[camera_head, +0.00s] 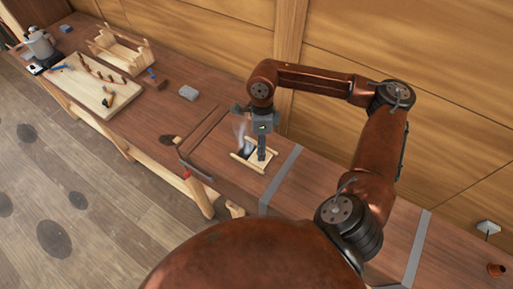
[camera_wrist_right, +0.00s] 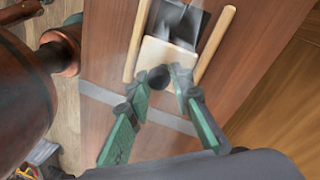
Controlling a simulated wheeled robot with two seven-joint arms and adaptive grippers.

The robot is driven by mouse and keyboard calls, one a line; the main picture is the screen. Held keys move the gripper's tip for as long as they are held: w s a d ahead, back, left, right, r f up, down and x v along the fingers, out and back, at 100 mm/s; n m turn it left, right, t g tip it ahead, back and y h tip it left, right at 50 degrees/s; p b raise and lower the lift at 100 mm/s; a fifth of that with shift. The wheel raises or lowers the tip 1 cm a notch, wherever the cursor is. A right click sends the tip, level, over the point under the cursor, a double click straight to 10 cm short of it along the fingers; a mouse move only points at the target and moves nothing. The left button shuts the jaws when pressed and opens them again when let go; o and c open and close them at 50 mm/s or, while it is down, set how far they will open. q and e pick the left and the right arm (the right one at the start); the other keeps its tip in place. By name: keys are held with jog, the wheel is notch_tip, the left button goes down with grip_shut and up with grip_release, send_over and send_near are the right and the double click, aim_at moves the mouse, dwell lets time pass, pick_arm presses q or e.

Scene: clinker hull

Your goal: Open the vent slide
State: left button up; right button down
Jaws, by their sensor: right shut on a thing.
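The vent slide (camera_wrist_right: 168,55) is a pale wooden plate with a dark round knob (camera_wrist_right: 158,77). It lies between two pale wooden rails on the bench. Beyond the plate a dark vent opening (camera_wrist_right: 187,20) is uncovered, with whitish vapour over it. My right gripper (camera_head: 262,157) points down at the slide; in the right wrist view its two green-sided fingers (camera_wrist_right: 160,79) are shut on the knob, one on each side. In the head view the gripper hides the knob and part of the plate. My left gripper is in neither view.
A dark frame-like tool (camera_head: 186,165) lies left of the vent. Grey strips (camera_head: 281,179) cross the bench to the right. A wooden wall stands behind.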

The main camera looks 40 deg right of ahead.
jog(key=c, duration=1.7)
grip_release()
jog(key=r, duration=0.4)
jog(key=w+d+r, duration=0.1)
jog(key=r, duration=0.3)
jog(key=w+r, duration=0.1)
jog(key=r, duration=0.2)
jog(key=shift+d+r, duration=0.15)
jog(key=shift+r, duration=0.25)
